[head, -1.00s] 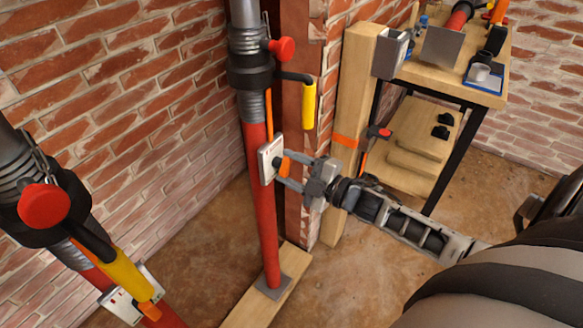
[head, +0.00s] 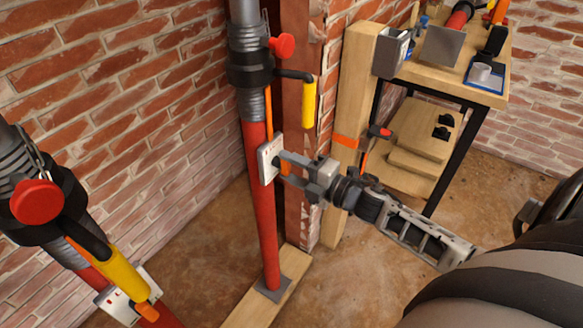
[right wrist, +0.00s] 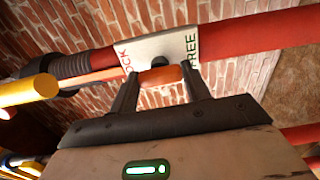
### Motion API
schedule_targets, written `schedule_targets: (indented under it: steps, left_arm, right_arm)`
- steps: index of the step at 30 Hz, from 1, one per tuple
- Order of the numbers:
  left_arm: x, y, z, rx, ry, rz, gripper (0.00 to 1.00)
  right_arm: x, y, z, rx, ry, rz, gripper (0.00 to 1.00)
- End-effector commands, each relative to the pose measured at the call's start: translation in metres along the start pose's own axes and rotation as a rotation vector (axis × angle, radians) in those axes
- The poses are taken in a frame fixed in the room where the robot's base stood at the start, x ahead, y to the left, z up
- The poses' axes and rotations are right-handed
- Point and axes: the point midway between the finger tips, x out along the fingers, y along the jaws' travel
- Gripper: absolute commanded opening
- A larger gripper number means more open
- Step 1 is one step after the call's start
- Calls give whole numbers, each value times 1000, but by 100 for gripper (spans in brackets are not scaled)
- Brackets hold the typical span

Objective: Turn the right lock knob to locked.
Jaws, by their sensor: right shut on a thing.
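The right lock knob (right wrist: 160,75) is an orange lever on a black hub, on a white plate (head: 270,158) fixed to the red right-hand post (head: 262,215). In the right wrist view the plate (right wrist: 165,46) shows the words LOCK and FREE at its two ends. My right gripper (head: 282,167) is shut on the knob, with one finger on each side of it in the right wrist view (right wrist: 160,84). The knob is mostly hidden by the fingers in the head view. My left gripper does not show.
A second post with a red knob (head: 39,202) and yellow handle (head: 121,273) stands at the left. A yellow crank handle (head: 309,104) hangs above my right gripper. A wooden bench (head: 490,97) stands at the back right. Open floor lies between the posts.

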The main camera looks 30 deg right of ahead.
Motion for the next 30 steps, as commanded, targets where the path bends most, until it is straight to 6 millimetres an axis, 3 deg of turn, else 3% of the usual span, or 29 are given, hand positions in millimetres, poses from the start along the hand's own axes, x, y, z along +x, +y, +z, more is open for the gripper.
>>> schedule_targets:
  steps: [8,9,11,12,23,30]
  left_arm:
    - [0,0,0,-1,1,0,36]
    - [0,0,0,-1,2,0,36]
    - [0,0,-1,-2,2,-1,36]
    - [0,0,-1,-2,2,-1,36]
    - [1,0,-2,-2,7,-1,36]
    - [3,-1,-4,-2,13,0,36]
  right_arm:
    - [0,-1,0,-6,1,-3,24]
    - [0,-1,0,-6,1,-3,50]
    - [0,-1,0,-6,1,-3,67]
    - [0,-1,0,-5,1,-3,69]
    - [-7,-2,0,-2,0,-3,69]
    - [-52,-3,-1,-1,-1,-8,69]
